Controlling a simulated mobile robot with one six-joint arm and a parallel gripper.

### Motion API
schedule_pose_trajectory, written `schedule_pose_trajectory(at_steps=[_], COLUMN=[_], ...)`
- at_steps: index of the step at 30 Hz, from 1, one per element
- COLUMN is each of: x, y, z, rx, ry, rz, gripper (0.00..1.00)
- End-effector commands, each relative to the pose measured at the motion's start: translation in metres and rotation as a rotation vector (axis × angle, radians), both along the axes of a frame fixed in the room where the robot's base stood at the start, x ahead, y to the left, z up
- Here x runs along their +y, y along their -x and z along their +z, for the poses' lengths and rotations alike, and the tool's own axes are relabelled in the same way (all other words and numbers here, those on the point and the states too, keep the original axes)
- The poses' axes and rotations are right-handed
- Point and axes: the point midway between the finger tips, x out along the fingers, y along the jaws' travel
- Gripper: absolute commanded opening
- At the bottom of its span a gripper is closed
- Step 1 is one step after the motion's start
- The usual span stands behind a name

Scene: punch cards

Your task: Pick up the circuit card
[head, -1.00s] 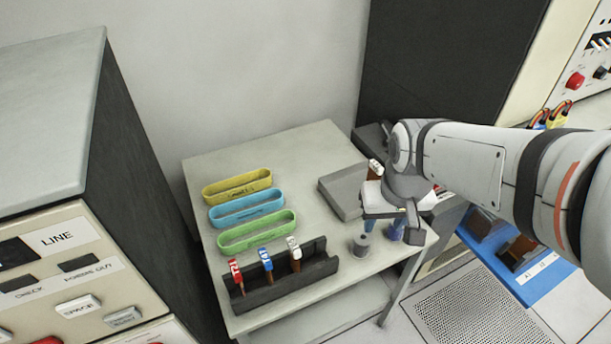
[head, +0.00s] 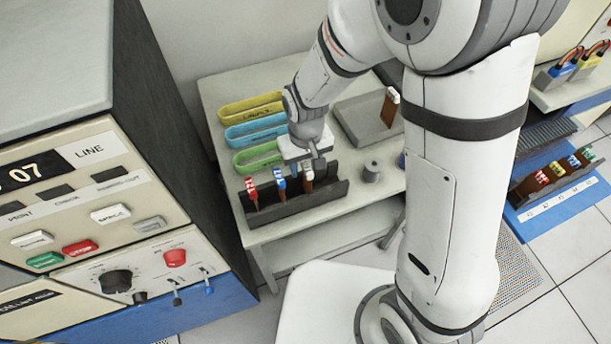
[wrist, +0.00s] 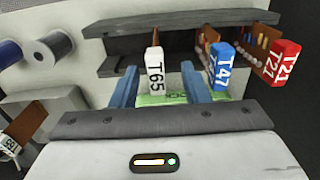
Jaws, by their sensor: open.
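Circuit cards with coloured handles stand in a dark rack (head: 330,192): a red-handled one (head: 251,192), a blue-handled one (head: 281,184) and a white-handled one (head: 308,175). In the wrist view their handles read T21 on red (wrist: 284,62), T47 on blue (wrist: 220,68) and T65 on white (wrist: 155,70). My gripper (wrist: 160,88) is open, with the white T65 handle between its two blue fingers and no clear contact. Another white-handled card (head: 390,108) stands upright at a grey block (head: 352,118); it also shows in the wrist view (wrist: 9,146).
Yellow (head: 250,106), blue (head: 255,130) and green (head: 255,157) trays lie behind the rack. A grey spool (head: 371,171) stands right of the rack. A control cabinet (head: 100,215) is at left. A blue surface with more cards (head: 560,172) is at right.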

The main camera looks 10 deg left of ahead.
Motion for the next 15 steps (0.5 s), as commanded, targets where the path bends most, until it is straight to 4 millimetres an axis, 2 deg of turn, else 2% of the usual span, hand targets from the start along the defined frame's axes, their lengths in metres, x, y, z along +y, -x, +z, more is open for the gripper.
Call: schedule_pose_trajectory(at_steps=[7, 15], x=[-0.003, -0.003], y=[0.000, -0.001], z=[-0.032, -0.040], rx=[0.003, 0.000], ry=[0.002, 0.000], rz=[-0.001, -0.002], gripper=[0.42, 0.42])
